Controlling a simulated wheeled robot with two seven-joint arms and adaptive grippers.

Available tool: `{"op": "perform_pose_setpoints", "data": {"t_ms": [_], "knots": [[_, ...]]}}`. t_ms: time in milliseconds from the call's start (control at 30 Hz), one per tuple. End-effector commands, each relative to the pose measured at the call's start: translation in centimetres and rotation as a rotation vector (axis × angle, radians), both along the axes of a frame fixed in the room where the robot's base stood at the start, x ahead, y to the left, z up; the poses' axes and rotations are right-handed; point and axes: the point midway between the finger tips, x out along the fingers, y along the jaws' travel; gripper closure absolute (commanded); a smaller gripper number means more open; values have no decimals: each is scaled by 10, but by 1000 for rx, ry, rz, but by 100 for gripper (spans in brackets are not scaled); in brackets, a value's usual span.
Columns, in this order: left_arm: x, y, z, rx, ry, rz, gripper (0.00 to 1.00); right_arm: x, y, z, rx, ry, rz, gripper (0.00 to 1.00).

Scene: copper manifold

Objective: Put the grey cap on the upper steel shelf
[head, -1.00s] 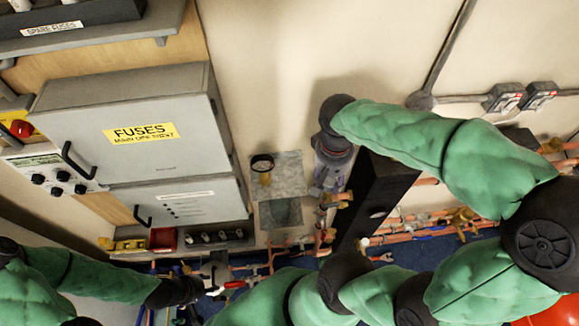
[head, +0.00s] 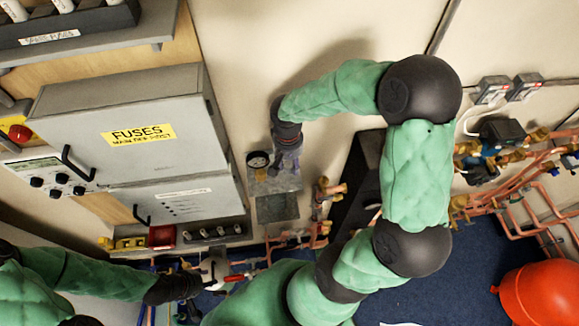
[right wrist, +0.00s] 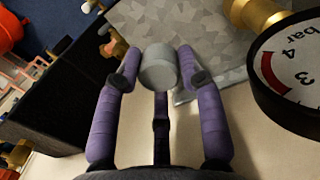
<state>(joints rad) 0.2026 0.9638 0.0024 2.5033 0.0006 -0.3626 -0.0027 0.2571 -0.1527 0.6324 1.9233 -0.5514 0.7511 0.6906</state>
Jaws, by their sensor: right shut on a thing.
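The grey cap (right wrist: 158,68) is a small, short cylinder between the purple fingertips of my right gripper in the right wrist view. My right gripper (right wrist: 159,66) is shut on it. In the head view my right gripper (head: 287,170) is in front of the upper steel shelf (head: 262,187), just right of the gauge, and hides the cap. The mottled shelf also shows behind the cap in the wrist view (right wrist: 200,28); I cannot tell whether they touch. My left gripper (head: 216,276) is low at the pipes; its jaws are too small to read.
A pressure gauge (head: 258,160) with a brass fitting stands at the upper shelf, close to my right fingers. A lower steel plate (head: 277,208) is below. A black box (head: 357,185) and copper pipes (head: 520,170) are to the right. The grey fuse cabinet (head: 130,120) is left.

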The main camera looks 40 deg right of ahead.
Motion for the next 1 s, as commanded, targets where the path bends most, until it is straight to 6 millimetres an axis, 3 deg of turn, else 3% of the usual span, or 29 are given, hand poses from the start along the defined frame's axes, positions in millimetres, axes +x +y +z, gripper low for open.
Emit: {"op": "perform_pose_setpoints", "data": {"t_ms": [233, 667, 700, 767, 1000], "knots": [[0, 0, 2, 0, 0, 0, 60, 1, 0, -30, 0, 2, 0, 78], [0, 0, -4, 0, 0, 0, 60, 1, 0, -36, 0, 0, 1, 78], [0, 0, -2, 0, 0, 0, 60, 1, 0, -35, 0, 1, 1, 50], [0, 0, -2, 0, 0, 0, 60, 1, 0, -35, 1, 1, 1, 37], [0, 0, -2, 0, 0, 0, 60, 1, 0, -34, 0, 1, 1, 37]]}}
